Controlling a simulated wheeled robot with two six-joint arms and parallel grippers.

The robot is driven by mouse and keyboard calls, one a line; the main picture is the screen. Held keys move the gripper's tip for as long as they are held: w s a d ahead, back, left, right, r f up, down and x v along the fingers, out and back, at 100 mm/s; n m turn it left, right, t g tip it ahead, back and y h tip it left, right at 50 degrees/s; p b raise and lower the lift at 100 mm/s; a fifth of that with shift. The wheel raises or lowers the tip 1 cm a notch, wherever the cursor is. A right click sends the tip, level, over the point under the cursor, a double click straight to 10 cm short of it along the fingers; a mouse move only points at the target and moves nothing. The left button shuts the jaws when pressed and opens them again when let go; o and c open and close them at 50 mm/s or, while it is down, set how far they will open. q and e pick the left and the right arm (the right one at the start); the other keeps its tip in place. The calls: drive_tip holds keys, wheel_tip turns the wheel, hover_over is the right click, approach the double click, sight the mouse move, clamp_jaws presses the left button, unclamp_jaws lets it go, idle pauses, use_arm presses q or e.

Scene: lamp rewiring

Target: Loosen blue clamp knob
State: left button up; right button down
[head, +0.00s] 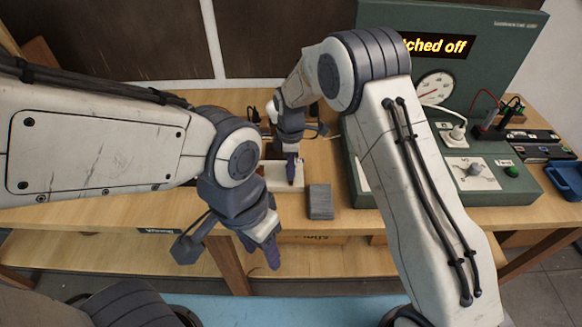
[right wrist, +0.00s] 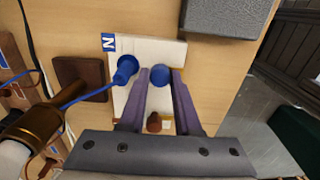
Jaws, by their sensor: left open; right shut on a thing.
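The blue clamp knob (right wrist: 160,75) is a round blue knob on a white terminal block (right wrist: 178,52) with a blue "N" label (right wrist: 108,42). My right gripper (right wrist: 161,88) is shut on it, one finger on each side. Left of it on the block is a blue cone-shaped piece (right wrist: 126,67) with a blue wire. A brown-red knob (right wrist: 154,122) shows between the finger bases. In the head view the block (head: 275,178) lies near the table's front edge, and the right gripper mostly hides the knob. My left gripper (head: 230,252) is open and empty, in front of the table edge.
A grey block (head: 320,202) lies right of the terminal block. A green test panel (head: 440,60) with a dial and a partly hidden "...tched off" display stands at the right. A brass lamp part (right wrist: 35,122) lies beside the terminal block. A blue tray (head: 566,178) is far right.

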drive_tip(key=shift+w+r, duration=0.1)
drive_tip(key=c, duration=0.9)
unclamp_jaws()
wheel_tip(320, 180, up, 10)
drive_tip(key=b, duration=0.2)
drive_tip(key=shift+r, duration=0.2)
drive_tip(key=s+r+m, duration=0.3)
drive_tip(key=s, duration=0.5)
drive_tip(key=s+r+m, duration=0.2)
drive_tip(key=s+r, duration=0.1)
drive_tip(key=s, duration=0.6)
drive_tip(key=s+d+f+m, duration=0.1)
drive_tip(key=s+d+m, duration=0.1)
drive_tip(key=s, duration=0.6)
drive_tip(key=s+d+f+m+y, duration=0.1)
drive_tip(key=s+d+m, duration=0.1)
drive_tip(key=s+m, duration=0.2)
drive_tip(key=s, duration=0.3)
drive_tip(key=shift+s+d, duration=0.4)
